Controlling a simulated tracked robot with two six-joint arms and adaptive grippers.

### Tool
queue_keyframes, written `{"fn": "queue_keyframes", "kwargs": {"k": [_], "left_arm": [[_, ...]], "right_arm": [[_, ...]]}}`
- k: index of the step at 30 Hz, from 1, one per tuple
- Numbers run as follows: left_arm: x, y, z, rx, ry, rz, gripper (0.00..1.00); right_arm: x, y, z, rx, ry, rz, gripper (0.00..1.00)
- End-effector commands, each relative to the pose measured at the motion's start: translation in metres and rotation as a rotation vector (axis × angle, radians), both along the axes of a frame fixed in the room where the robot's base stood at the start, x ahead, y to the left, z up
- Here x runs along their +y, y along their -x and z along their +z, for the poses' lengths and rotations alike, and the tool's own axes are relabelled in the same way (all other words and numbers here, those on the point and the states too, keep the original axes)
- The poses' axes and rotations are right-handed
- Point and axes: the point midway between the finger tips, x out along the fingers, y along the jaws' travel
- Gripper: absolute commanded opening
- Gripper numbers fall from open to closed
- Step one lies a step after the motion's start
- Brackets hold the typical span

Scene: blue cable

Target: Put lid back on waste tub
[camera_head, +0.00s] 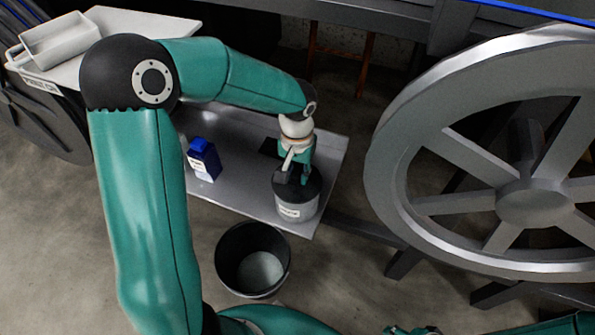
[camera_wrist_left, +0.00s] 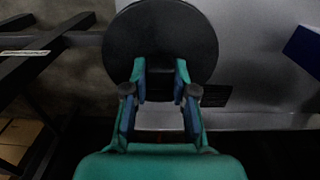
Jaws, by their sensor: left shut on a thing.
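The waste tub (camera_head: 297,211) is a light grey round tub with a white label. It stands at the right front corner of the grey metal shelf. The black round lid (camera_head: 313,187) is over its top; whether it is fully seated or slightly above the rim, I cannot tell. It shows as a black disc in the left wrist view (camera_wrist_left: 160,35). My left gripper (camera_head: 293,179) points down and is shut on the lid near its middle; its fingers show in the wrist view (camera_wrist_left: 160,88). A small piece of my right arm's end shows at the bottom edge; its jaws are unclear.
An open dark bucket (camera_head: 252,258) stands on the floor in front. A large grey spoked wheel (camera_head: 400,190) is on the right. A light tray (camera_head: 60,42) sits at upper left.

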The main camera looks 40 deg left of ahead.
Motion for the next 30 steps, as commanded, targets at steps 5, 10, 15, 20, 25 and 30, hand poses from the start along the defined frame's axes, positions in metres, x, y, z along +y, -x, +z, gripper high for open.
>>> {"fn": "queue_keyframes", "kwargs": {"k": [5, 10, 15, 20, 25, 30], "left_arm": [[0.0000, -0.0001, 0.0004, 0.000, 0.000, 0.000, 0.00], [0.0000, -0.0001, 0.0004, 0.000, 0.000, 0.000, 0.00], [0.0000, -0.0001, -0.0004, -0.001, 0.000, 0.000, 0.00], [-0.0001, -0.0001, -0.0001, -0.001, 0.000, 0.000, 0.00], [-0.0001, -0.0001, 0.0000, -0.001, 0.000, 0.000, 0.00], [-0.0001, -0.0001, -0.0001, 0.000, 0.000, 0.000, 0.38]], "right_arm": [[0.0000, 0.0000, 0.0002, 0.000, 0.000, 0.000, 0.51], [0.0000, 0.0000, 0.0002, 0.000, 0.000, 0.000, 0.51], [-0.0001, 0.0000, -0.0016, 0.000, 0.000, 0.000, 0.51], [0.0000, 0.0000, -0.0020, 0.000, 0.000, 0.000, 0.51], [0.0000, 0.0000, -0.0019, 0.000, 0.000, 0.000, 0.51], [0.0000, 0.0000, -0.0019, 0.000, 0.000, 0.000, 0.51]]}}
